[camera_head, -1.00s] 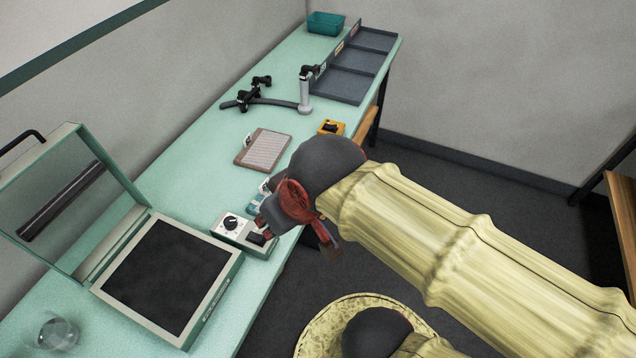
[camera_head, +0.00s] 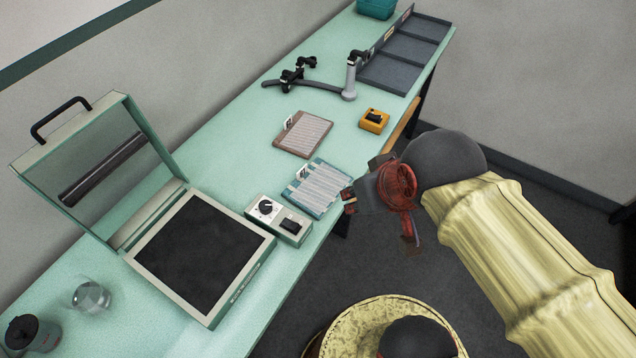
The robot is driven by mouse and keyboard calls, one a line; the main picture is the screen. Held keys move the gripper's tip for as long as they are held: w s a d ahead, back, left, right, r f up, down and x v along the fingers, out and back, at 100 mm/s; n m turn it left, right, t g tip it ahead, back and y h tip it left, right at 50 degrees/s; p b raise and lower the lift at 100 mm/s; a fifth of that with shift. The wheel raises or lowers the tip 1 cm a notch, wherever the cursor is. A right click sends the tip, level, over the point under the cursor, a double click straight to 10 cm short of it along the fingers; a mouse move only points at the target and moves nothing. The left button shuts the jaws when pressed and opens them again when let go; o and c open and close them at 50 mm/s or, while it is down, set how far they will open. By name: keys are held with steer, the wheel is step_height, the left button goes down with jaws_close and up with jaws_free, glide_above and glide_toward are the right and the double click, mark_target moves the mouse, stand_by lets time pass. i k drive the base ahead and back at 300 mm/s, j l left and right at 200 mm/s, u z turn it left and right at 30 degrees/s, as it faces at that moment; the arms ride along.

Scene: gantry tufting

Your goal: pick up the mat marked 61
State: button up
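Two small tagged mats lie flat on the green bench. One is a blue-and-white striped mat (camera_head: 320,190), and the other is a brownish-pink framed mat with pale ribs (camera_head: 304,136) just behind it. Each has a small white tag at its left corner; the numbers are too small to read, so I cannot tell which is 61. My gripper (camera_head: 350,197), dark with red parts, is at the bench's front edge, just right of the striped mat, and looks apart from it. It holds nothing that I can see. Its finger gap is not clear.
A control box with a knob (camera_head: 279,220) and an open-lidded press (camera_head: 262,249) stand left of the striped mat. A yellow switch box (camera_head: 374,121), a grey post (camera_head: 350,80) and grey trays (camera_head: 392,73) stand behind. A glass (camera_head: 91,297) is at the lower left.

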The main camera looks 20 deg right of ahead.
mark_target(317, 186)
steer(key=u, duration=0.25)
steer(key=i+l+u, duration=0.1)
steer(key=l+u, duration=0.2)
steer(key=u, duration=0.2)
steer(key=l+u, duration=0.7)
steer(key=u, duration=0.25)
steer(key=l+u, duration=0.1)
steer(key=l, duration=0.45)
steer(key=k+l, duration=0.15)
steer(key=l, duration=0.4)
steer(key=k+l+u, duration=0.15)
steer(key=l, duration=0.4)
steer(key=i, duration=0.05)
